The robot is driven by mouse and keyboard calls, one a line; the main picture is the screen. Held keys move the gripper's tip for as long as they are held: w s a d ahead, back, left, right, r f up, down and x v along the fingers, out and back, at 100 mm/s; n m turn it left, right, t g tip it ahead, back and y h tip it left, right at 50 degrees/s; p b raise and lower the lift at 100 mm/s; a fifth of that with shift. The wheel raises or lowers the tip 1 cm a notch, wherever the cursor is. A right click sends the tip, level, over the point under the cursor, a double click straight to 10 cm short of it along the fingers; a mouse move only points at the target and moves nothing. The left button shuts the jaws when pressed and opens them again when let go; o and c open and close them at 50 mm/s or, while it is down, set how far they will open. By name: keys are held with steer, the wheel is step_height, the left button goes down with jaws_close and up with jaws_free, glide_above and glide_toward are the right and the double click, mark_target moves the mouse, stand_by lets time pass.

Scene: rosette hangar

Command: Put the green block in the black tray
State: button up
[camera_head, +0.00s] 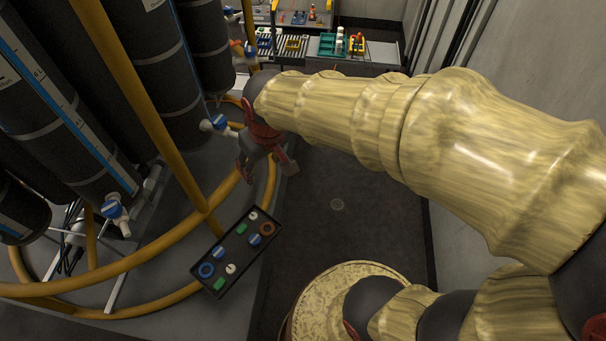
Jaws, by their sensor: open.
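I cannot tell which one the task means. My gripper (267,170) hangs above and beyond the tray, beside the yellow rail, its fingers spread. I see nothing between them. My arm comes in from the right and hides part of the background.
Blue, white and brown round parts also lie in the tray. Yellow hoops (150,255) and a slanted yellow pole (150,115) surround it. Black cylinders with blue-handled valves (113,209) stand left. A far bench holds a green tray (327,44). The dark floor (345,235) looks clear.

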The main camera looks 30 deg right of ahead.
steer(key=s+d+r+m+t, duration=0.1)
steer(key=s+d+r, duration=0.1)
steer(key=s, duration=0.4)
steer(key=s+d+r+t, duration=0.1)
steer(key=s+d+r, duration=0.1)
steer(key=s+r, duration=0.3)
steer(key=shift+s+r+m, duration=0.25)
steer(key=shift+s+m, duration=0.15)
steer(key=shift+s, duration=0.35)
